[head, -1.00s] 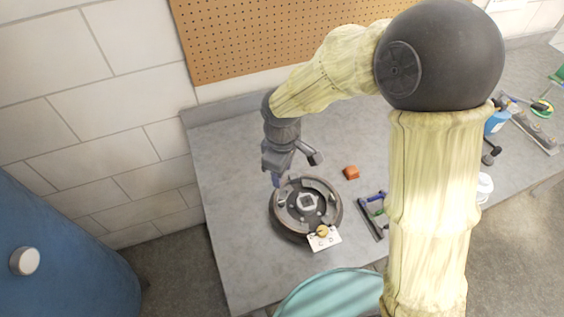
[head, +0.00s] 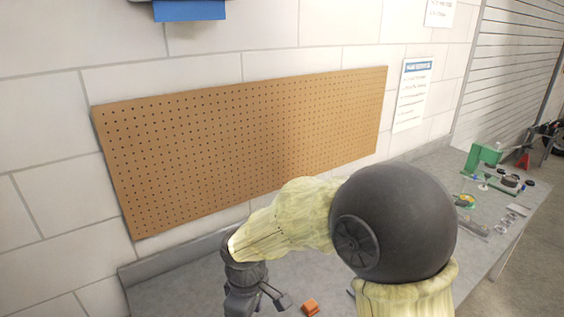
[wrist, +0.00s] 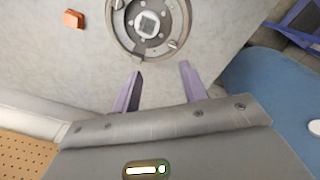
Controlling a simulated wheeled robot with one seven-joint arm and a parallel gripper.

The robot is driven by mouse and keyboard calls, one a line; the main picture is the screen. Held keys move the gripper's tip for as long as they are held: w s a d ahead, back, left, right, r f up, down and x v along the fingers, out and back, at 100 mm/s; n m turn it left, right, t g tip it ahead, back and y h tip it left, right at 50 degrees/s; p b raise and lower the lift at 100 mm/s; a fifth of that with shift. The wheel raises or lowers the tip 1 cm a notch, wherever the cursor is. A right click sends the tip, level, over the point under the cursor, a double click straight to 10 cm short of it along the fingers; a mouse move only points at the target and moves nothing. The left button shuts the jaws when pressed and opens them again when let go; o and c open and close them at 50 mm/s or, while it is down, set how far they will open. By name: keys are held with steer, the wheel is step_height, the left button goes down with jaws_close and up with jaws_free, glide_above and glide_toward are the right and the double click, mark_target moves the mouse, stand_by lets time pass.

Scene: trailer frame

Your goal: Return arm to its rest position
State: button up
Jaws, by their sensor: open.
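My gripper (wrist: 160,85) shows in the wrist view with its two purple-grey fingers apart and nothing between them. Past the fingertips, at the top of that view, a round grey metal drum (wrist: 119,28) with a pale square hub lies on the grey workbench (wrist: 215,45). In the head view my arm is bent over the bench, with the wrist at the bottom edge. The fingertips are below the frame there.
An orange block (wrist: 73,19) lies beside the drum; it also shows in the head view (head: 310,307). A pegboard (head: 250,150) hangs on the wall behind my arm. A blue rounded object (wrist: 275,95) is at the right.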

steer(key=s+d+m+t, duration=0.1)
steer(key=s+d+m, duration=0.1)
steer(key=d+m, duration=0.5)
steer(key=s+d+m+t, duration=0.1)
steer(key=d+m, duration=0.6)
steer(key=d, duration=0.9)
steer(key=shift+s+d+r, duration=0.3)
steer(key=shift+s+d, duration=0.1)
steer(key=shift+s, duration=0.15)
